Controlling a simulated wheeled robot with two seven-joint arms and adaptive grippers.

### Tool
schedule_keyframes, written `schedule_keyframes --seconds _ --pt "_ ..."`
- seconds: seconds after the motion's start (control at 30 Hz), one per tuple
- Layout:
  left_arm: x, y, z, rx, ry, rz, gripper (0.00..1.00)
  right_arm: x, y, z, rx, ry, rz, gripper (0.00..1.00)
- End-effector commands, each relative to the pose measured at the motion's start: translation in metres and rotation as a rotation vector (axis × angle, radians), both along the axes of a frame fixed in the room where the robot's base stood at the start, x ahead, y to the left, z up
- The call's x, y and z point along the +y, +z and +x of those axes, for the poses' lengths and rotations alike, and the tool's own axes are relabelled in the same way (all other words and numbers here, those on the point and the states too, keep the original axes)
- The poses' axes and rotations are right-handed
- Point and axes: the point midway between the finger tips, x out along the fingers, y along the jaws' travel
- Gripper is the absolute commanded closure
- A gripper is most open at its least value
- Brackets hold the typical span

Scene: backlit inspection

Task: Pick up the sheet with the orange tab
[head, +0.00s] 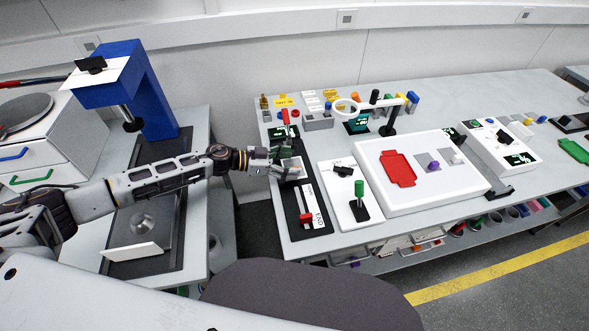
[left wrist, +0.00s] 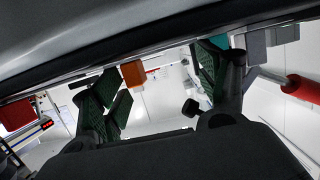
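My left gripper (head: 284,160) reaches over the left end of the bench, above the black board there. In the left wrist view its two green-padded fingers (left wrist: 160,88) stand apart, with a gap between them. An orange tab (left wrist: 133,74) shows beside the left finger in that view, along a thin edge. In the head view a pale sheet (head: 292,168) lies by the fingertips, partly hidden by the gripper; its tab is too small to make out clearly. I cannot tell whether the fingers touch the sheet. My right gripper is not in view.
A black board with a white strip and red block (head: 305,217) lies in front of the gripper. A white plate with a green-handled tool (head: 359,205) and a light box with a red piece (head: 398,168) stand to the right.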

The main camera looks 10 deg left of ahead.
Motion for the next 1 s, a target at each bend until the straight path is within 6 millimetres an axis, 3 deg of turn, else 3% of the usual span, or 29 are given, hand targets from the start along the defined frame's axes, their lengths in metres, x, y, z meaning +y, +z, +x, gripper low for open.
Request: schedule_keyframes --seconds 0.1,0.47,0.73,1.0 --pt "0.0 0.0 0.0 0.0 0.0 0.0 0.45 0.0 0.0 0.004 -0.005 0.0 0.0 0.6" --pt "0.0 0.001 0.0 0.0 0.0 0.0 0.45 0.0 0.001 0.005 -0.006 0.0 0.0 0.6" --pt "0.001 0.014 0.0 0.0 0.0 0.001 0.45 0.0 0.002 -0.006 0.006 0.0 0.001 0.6" --pt "0.02 0.011 -0.008 0.001 0.0 0.001 0.45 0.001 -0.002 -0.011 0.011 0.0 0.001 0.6"
